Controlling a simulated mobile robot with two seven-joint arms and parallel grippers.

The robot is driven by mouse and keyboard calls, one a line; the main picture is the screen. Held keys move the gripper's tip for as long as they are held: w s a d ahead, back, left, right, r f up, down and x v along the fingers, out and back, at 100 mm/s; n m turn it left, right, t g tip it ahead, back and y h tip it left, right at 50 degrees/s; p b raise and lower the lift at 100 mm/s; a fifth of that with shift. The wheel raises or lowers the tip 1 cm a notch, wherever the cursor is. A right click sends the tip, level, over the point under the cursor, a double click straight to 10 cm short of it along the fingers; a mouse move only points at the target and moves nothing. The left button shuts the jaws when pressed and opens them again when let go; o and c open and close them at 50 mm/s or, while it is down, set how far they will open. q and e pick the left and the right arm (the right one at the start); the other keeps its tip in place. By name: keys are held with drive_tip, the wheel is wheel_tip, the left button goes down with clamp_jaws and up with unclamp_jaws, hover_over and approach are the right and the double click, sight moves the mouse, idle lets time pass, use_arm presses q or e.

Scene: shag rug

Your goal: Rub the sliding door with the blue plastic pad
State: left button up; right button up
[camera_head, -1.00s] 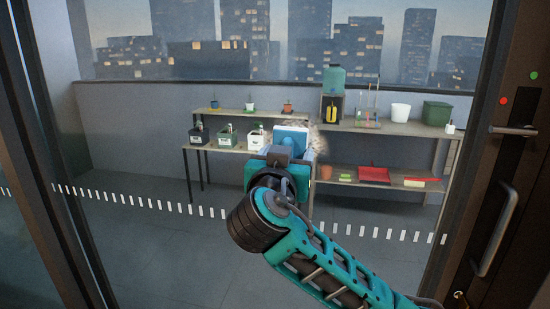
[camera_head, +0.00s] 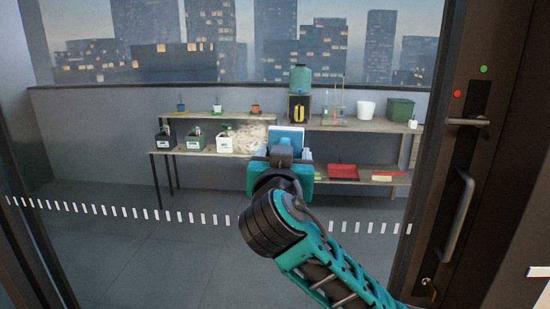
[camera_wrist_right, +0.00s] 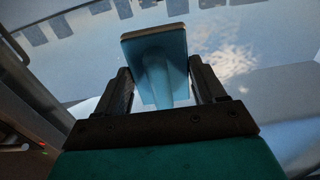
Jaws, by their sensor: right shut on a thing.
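The sliding door's glass pane (camera_head: 190,217) fills most of the head view, with a row of white dashes across it. A pale speckled smudge (camera_head: 240,138) shows on the glass, left of my right gripper. My right gripper (camera_head: 285,158) is shut on the blue plastic pad (camera_head: 286,137), whose flat face is toward the glass. In the right wrist view, the pad (camera_wrist_right: 157,65) sits between the two fingers, and the whitish smudge (camera_wrist_right: 228,60) lies to its right. I cannot tell whether the pad touches the glass. My left gripper is not in view.
A dark door post (camera_head: 480,170) with a lever handle (camera_head: 468,122) and a long pull handle (camera_head: 456,215) stands at the right. Behind the glass are shelves (camera_head: 350,125) with pots, boxes and a teal container (camera_head: 302,80). The glass left of the smudge is clear.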

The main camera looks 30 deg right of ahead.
sight(240, 149)
drive_tip(key=shift+s+d, duration=0.7)
drive_tip(key=shift+d, duration=0.35)
drive_tip(key=shift+w+a+b, duration=0.15)
drive_tip(key=shift+w+a, duration=0.9)
drive_tip(key=shift+a, duration=0.5)
drive_tip(key=shift+w+a+b, duration=0.2)
drive_tip(key=shift+w+a, duration=0.85)
drive_tip(key=shift+a, duration=0.5)
drive_tip(key=shift+w+a+b, duration=0.15)
drive_tip(key=shift+w+a, duration=0.9)
drive_tip(key=shift+a, duration=0.5)
